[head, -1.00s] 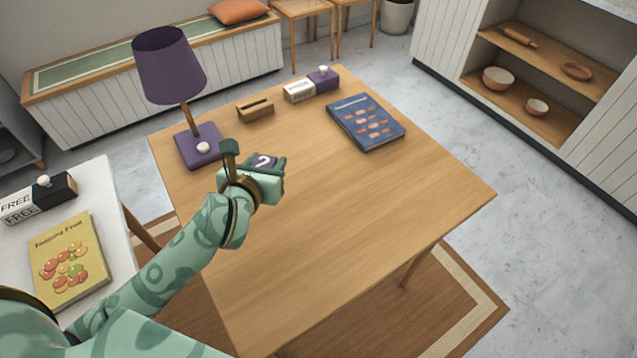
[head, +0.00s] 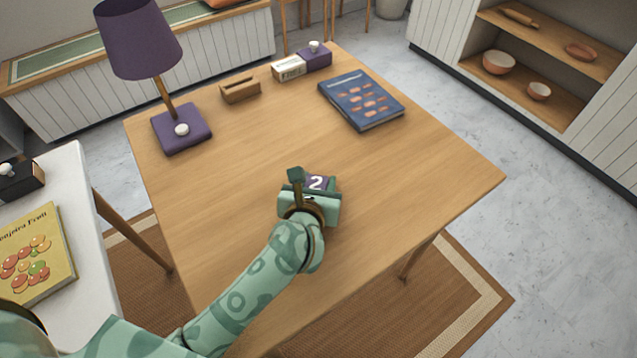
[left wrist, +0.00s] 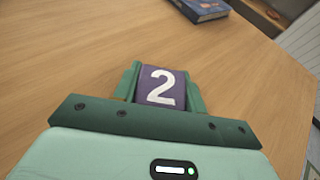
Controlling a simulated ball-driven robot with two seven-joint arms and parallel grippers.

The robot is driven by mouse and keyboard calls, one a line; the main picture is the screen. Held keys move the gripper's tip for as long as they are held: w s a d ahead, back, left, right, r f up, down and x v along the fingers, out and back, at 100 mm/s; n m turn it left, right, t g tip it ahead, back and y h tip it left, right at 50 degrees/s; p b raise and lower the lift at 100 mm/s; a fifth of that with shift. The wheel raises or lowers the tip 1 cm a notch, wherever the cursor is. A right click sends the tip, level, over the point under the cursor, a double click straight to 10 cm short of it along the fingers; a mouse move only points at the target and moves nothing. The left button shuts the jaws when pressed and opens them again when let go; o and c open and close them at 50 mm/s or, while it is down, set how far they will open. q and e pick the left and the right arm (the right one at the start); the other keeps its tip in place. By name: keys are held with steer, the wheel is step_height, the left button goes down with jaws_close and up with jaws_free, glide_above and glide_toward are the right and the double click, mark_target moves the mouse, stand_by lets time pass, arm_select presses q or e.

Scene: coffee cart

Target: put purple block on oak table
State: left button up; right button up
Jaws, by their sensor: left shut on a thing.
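The purple block (head: 318,183) with a white 2 on it is between the fingers of my left gripper (head: 316,183), which is shut on it. The left wrist view shows the block (left wrist: 161,87) held between both green fingers, its numbered face toward the camera. The oak table (head: 235,190) lies beneath; the gripper and block are over its middle. I cannot tell whether the block touches the tabletop. My right gripper is not in view.
A purple lamp (head: 182,130) stands at the table's back left. A white table (head: 75,185) with a yellow book (head: 35,255) is at left. The table around the block is clear.

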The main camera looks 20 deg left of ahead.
arm_select(q)
steer(key=shift+r, duration=0.1)
steer(key=o, duration=0.5)
steer(key=shift+f, duration=0.2)
steer(key=o, duration=0.5)
steer(key=shift+c, duration=0.2)
steer(key=shift+r, duration=0.1)
steer(key=shift+s+r, duration=0.1)
steer(key=shift+r, duration=0.15)
steer(key=p+v, duration=0.3)
steer(key=v, duration=0.9)
steer(key=shift+f+p, duration=0.15)
steer(key=shift+p, duration=0.2)
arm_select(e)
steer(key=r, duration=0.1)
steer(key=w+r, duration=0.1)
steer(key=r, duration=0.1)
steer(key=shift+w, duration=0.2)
